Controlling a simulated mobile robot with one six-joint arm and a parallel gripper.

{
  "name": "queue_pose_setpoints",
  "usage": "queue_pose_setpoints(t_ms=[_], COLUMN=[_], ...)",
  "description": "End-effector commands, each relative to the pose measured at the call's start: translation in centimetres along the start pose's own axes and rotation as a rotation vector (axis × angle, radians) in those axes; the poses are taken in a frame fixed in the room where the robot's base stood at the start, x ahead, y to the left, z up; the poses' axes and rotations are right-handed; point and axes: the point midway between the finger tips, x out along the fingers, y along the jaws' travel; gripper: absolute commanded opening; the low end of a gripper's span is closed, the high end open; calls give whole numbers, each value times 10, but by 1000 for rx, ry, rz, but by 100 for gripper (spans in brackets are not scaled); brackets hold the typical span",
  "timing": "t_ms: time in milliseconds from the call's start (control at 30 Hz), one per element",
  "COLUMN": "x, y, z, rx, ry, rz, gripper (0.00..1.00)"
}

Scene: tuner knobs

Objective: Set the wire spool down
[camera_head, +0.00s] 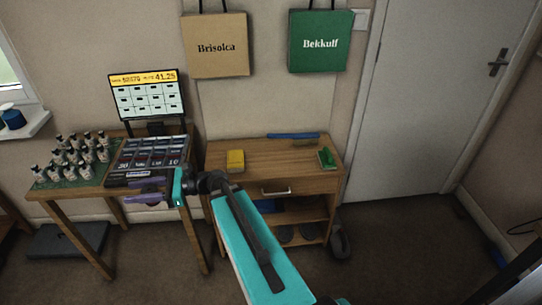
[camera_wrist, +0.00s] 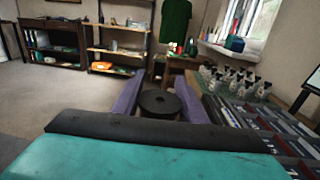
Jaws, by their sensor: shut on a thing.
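The wire spool (camera_wrist: 160,104) is a dark, round, flanged thing with a hole in its middle. In the wrist view it sits between the two purple fingers of my gripper (camera_wrist: 160,82), which is shut on it. In the head view my gripper (camera_head: 140,190) points left, in front of the near right edge of the till table (camera_head: 62,192). The spool is too dark and small to make out clearly there.
Several bottles (camera_head: 78,155) and a till with a cash drawer (camera_head: 150,155) crowd the table. The wooden desk (camera_head: 285,178) to the right holds a yellow item (camera_head: 235,160), a green item (camera_head: 326,158) and a blue strip (camera_head: 293,136); its middle is bare.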

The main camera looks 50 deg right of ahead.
Motion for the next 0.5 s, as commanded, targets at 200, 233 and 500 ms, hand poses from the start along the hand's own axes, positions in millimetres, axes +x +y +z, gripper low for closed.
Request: queue_pose_setpoints(t_ms=[200,233,500], x=[-3,-4,-44], y=[-2,-4,-34], z=[-1,-2,-17], rx=[0,0,-1], ry=[0,0,0], rz=[-7,-10,-98], gripper=[15,15,15])
